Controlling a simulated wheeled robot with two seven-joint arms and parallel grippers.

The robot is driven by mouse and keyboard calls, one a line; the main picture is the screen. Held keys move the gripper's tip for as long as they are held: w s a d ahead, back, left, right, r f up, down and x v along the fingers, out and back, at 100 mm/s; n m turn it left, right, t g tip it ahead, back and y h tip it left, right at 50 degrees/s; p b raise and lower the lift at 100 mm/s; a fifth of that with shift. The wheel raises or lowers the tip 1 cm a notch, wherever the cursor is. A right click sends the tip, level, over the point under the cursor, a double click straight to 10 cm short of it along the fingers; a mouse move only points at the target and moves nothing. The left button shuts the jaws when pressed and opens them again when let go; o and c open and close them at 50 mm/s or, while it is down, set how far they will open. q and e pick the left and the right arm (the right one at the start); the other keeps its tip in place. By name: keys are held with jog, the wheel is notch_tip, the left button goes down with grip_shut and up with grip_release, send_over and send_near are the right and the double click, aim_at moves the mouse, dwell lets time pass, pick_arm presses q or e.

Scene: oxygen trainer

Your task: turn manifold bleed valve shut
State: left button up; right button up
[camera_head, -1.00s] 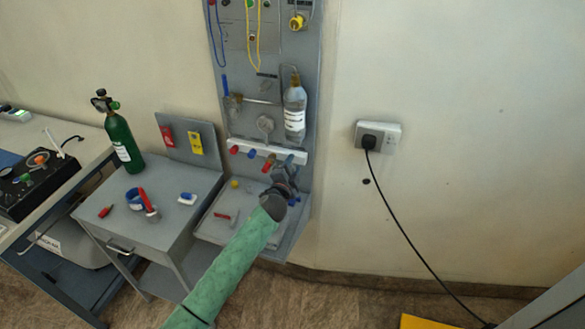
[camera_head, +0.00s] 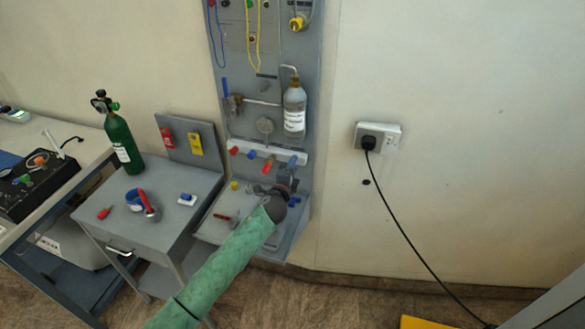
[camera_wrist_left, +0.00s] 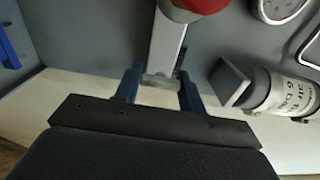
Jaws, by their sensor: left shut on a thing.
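The white manifold (camera_head: 262,151) runs across the lower wall panel, with red and blue handles along it. My left gripper (camera_head: 290,166) is at its right end, next to the red handle (camera_head: 267,165). In the left wrist view, the two blue fingers (camera_wrist_left: 159,88) stand on either side of a pale grey lever (camera_wrist_left: 165,50) and are shut on it. A red round part (camera_wrist_left: 203,4) is above the lever. My wrist hides much of the held part in the head view, so I cannot tell how far the valve is turned. My right gripper is out of view.
A labelled bottle (camera_head: 294,108) hangs above the manifold. A grey tray (camera_head: 210,228) with small parts lies below it. A grey cart (camera_head: 165,215) with a green cylinder (camera_head: 122,140) stands left. A plugged-in black cable (camera_head: 410,245) hangs right.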

pick_arm(q)
jog(key=o, duration=0.9)
jog(key=shift+o, duration=0.4)
jog(key=shift+s+a+f, duration=0.1)
jog(key=shift+s, duration=0.15)
jog(key=b+v, duration=0.2)
jog(key=v, duration=0.5)
jog(key=shift+b, duration=0.4)
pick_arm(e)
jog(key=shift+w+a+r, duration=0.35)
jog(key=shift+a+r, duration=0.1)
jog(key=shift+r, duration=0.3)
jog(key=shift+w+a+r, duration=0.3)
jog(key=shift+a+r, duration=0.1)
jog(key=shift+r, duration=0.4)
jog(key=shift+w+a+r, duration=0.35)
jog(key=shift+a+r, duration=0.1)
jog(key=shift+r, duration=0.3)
pick_arm(q)
jog(key=shift+s, duration=0.1)
